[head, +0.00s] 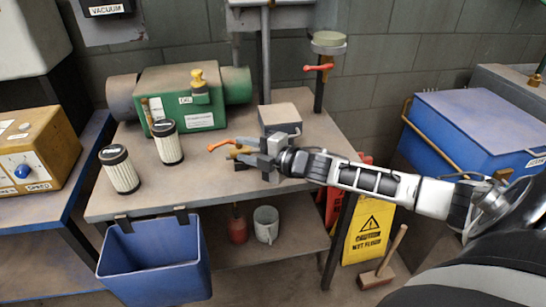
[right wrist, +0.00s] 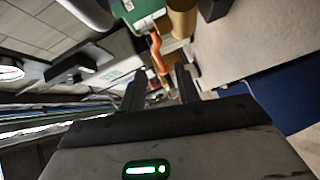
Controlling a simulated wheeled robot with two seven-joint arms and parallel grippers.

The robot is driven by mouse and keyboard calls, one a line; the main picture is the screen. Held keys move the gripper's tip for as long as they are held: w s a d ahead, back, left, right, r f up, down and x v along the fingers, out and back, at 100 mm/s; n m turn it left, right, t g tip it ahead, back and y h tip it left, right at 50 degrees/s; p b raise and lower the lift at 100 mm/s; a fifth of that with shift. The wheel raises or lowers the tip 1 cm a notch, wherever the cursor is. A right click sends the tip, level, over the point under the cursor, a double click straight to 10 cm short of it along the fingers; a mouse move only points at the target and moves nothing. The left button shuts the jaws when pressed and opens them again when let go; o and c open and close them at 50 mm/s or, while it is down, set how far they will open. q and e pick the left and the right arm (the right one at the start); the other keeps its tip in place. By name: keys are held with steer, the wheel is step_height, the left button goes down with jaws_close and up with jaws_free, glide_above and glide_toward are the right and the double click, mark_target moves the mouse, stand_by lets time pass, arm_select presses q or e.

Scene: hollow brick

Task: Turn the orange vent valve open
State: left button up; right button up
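An orange valve lever (head: 219,145) is at the front right of the green pump housing (head: 190,97) on the workbench. It is beside a brass-coloured part, partly hidden by my right gripper (head: 247,152). In the right wrist view the orange lever (right wrist: 157,52) runs down toward the space between the fingers of my right gripper (right wrist: 161,80). These fingers are apart, with the lever's end near or between them; I cannot tell whether they touch it. A second red-orange lever (head: 318,67) is on a post behind the bench. My left gripper is not in view.
Two white filter cartridges (head: 168,142) stand on the bench (head: 200,190) left of the gripper. A grey block (head: 280,116) lies just behind the gripper. A blue bin (head: 154,262) hangs at the bench front. The bench's front middle is clear.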

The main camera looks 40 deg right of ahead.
steer(key=v, duration=0.8)
steer(key=shift+s, duration=0.1)
steer(key=shift+c, duration=1.2)
steer(key=s+a+f+m, duration=0.2)
steer(key=f, duration=0.1)
steer(key=s+a+f+m+g+h, duration=0.1)
steer(key=s+a+f+m, duration=0.1)
steer(key=a+f+m, duration=0.1)
steer(key=s+a+f+m, duration=0.2)
steer(key=s+f, duration=0.1)
steer(key=f, duration=0.2)
steer(key=shift+a+m+g+h, duration=0.3)
steer(key=shift+a+g, duration=0.1)
jaws_close()
steer(key=s+a+f+m+g, duration=0.1)
steer(key=s+a+f+m, duration=0.2)
steer(key=s+a+m, duration=0.2)
steer(key=s+a+f+m+g+h, duration=0.1)
steer(key=s+a+f+m+g, duration=0.1)
steer(key=s+a+m, duration=0.3)
steer(key=shift+s+a+f, duration=0.3)
steer(key=shift+a+f, duration=0.5)
steer(key=shift+a, duration=0.35)
